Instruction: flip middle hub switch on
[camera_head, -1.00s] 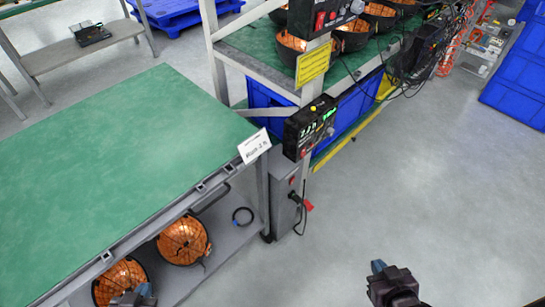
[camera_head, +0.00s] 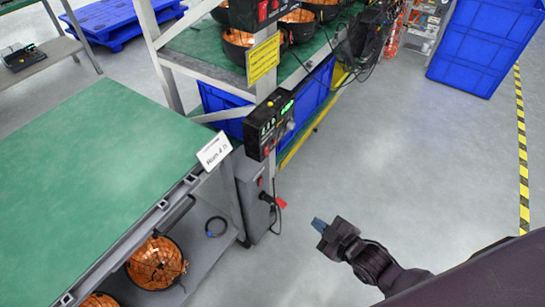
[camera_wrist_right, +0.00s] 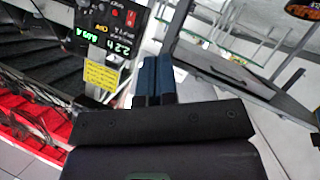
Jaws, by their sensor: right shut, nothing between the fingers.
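A black hub box (camera_head: 268,122) with a lit green display, small buttons and knobs is fixed to the rack post, beyond the green table's corner. Another black box (camera_head: 255,10) with a red switch sits higher on the post, cut by the top edge. My right gripper (camera_head: 320,225) has blue fingertips, closed and empty, over the floor to the lower right of the hub box, apart from it. In the right wrist view its fingers (camera_wrist_right: 153,80) are together; a black panel (camera_wrist_right: 112,35) with a red switch and green digits shows at upper left. Switch positions are unclear. My left gripper is out of view.
A green-topped table (camera_head: 90,170) with a white label card (camera_head: 214,151) fills the left. A grey box (camera_head: 252,195) stands low by the post with a cable and red tag. A yellow sign (camera_head: 262,58) hangs between the black boxes. Open floor lies right.

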